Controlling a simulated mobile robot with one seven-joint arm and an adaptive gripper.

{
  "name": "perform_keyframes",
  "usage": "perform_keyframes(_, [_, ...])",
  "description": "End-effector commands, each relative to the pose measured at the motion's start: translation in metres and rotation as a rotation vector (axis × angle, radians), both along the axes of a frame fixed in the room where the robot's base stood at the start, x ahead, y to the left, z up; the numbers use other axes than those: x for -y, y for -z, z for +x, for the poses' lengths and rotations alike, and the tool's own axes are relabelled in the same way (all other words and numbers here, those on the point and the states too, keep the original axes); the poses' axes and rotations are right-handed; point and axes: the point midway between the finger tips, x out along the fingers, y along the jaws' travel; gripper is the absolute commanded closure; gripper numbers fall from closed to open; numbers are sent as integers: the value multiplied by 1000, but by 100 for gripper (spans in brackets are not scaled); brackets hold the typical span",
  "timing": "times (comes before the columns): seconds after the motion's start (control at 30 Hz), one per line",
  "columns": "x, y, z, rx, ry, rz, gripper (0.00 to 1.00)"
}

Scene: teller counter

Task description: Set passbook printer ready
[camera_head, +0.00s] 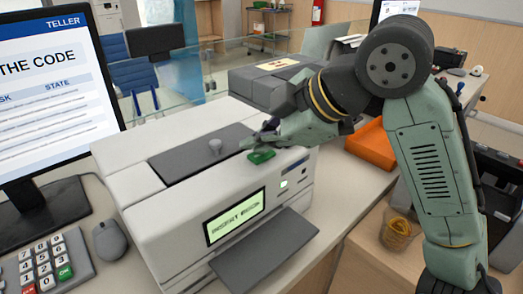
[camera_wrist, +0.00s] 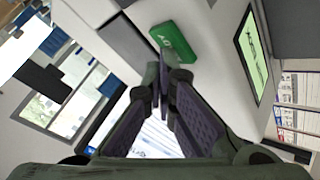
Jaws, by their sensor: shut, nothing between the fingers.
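A grey tray (camera_head: 265,250) sticks out in front.
A monitor (camera_head: 55,95), a keypad (camera_head: 48,262) and a mouse (camera_head: 109,240) stand to the left. A dark box (camera_head: 262,85) is behind the printer. An orange tray (camera_head: 373,145) lies to the right, with a small amber container (camera_head: 398,232) nearer. A glass screen (camera_head: 215,75) stands behind.

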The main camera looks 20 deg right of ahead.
Motion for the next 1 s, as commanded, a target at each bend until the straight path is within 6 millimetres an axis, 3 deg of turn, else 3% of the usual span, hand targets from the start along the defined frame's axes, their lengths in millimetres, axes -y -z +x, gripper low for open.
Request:
perform_keyframes(0.27, [0, -1, 0, -1, 0, -1, 100])
perform_keyframes(0.63, [0, -18, 0, 0, -1, -1, 100])
perform_keyframes(1.0, [0, -19, 0, 0, 0, 0, 100])
